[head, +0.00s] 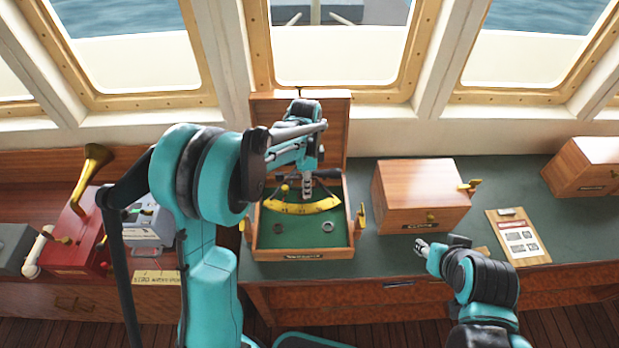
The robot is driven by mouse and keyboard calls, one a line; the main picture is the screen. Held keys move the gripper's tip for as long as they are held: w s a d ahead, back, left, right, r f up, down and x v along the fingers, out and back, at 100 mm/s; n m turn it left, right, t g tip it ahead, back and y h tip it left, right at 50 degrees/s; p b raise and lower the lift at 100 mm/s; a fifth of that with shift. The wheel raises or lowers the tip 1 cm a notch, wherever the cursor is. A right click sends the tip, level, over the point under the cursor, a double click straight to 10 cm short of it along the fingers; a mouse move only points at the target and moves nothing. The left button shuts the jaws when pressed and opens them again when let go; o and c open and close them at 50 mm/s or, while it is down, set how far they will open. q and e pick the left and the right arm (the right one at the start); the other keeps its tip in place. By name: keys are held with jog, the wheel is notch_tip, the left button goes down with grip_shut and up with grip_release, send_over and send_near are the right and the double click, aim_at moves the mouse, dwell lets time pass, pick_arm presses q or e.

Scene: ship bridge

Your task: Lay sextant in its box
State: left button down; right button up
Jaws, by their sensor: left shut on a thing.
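The sextant (300,206), with a yellow curved arc and dark parts behind it, is in or just above the open wooden box (303,254). I cannot tell whether it touches the green lining. The box has its lid (262,118) raised at the back and yellow latches at its sides. My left gripper (307,188) points down over the box and is shut on the sextant, hiding part of it. My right gripper (432,246) is low in front of a closed box, apart from the sextant; its finger gap is unclear.
A closed wooden box (410,193) stands right of the open one, another (588,167) at the far right. A clipboard (517,238) lies on the green counter (510,185). Left are a red box with a brass horn (92,180) and a grey device (150,222). Windows line the back.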

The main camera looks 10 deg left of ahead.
pick_arm(q)
jog(key=shift+f+b, duration=3.9)
jog(key=shift+f, duration=1.6)
jog(key=shift+f+b, duration=1.35)
jog(key=shift+b, duration=0.25)
jog(key=c, duration=1.6)
grip_release()
jog(key=shift+o, duration=0.2)
